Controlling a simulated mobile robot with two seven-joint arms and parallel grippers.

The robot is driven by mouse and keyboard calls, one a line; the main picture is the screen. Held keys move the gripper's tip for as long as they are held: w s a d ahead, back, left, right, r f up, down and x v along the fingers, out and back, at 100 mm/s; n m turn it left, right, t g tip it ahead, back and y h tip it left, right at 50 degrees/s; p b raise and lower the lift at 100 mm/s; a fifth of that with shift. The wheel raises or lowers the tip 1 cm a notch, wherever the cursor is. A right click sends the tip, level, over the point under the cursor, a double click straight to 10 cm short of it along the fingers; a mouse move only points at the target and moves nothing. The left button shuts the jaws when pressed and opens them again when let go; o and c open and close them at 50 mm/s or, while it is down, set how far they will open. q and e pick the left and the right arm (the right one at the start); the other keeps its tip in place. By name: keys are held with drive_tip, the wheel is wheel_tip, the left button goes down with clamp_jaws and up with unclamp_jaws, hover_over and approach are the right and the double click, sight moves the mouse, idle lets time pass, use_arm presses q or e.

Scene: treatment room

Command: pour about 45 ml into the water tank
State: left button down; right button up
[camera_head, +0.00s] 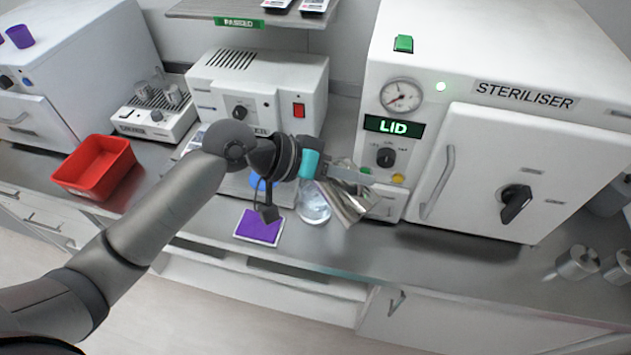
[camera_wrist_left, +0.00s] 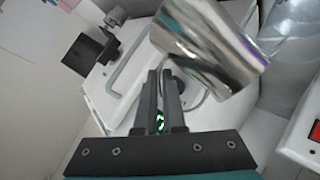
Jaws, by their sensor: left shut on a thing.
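My left gripper (camera_head: 366,178) is shut on a shiny steel jug (camera_head: 345,203), held tilted in front of the steriliser's lower left corner. In the left wrist view, the gripper (camera_wrist_left: 167,78) has its fingers together, with the jug (camera_wrist_left: 208,48) at their tips. A clear round vessel (camera_head: 313,205) stands just left of the jug on the counter; it also shows in the left wrist view (camera_wrist_left: 292,65). I cannot tell whether this vessel is the water tank. No stream of water shows, and the jug's inside is hidden. My right gripper is not in view.
The white steriliser (camera_head: 495,110) has a lit LID display (camera_head: 393,126). A white unit with a red switch (camera_head: 299,110), a purple pad (camera_head: 258,227) and a red tray (camera_head: 97,168) are on the left.

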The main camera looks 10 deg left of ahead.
use_arm(q)
drive_tip(key=d+p, duration=0.1)
drive_tip(key=p, duration=0.1)
drive_tip(key=s+r+m+t+y+p, duration=0.1)
drive_tip(key=p, duration=0.2)
drive_tip(key=shift+s+d+r, duration=0.1)
drive_tip(key=shift+d+r, duration=0.1)
drive_tip(key=shift+d, duration=0.15)
drive_tip(key=shift+s+d+f+y, duration=0.1)
drive_tip(key=shift+d+f+y, duration=0.05)
drive_tip(key=shift+f+y, duration=0.25)
drive_tip(key=shift+f+m, duration=0.25)
drive_tip(key=shift+m, duration=0.05)
drive_tip(key=shift+t+p, duration=0.3)
drive_tip(key=shift+d+y+p, duration=0.2)
drive_tip(key=shift+y+p, duration=0.2)
drive_tip(key=shift+p, duration=0.25)
drive_tip(key=shift+f+m+t+p, duration=0.1)
drive_tip(key=shift+m+t+p, duration=0.2)
drive_tip(key=shift+m+p, duration=0.1)
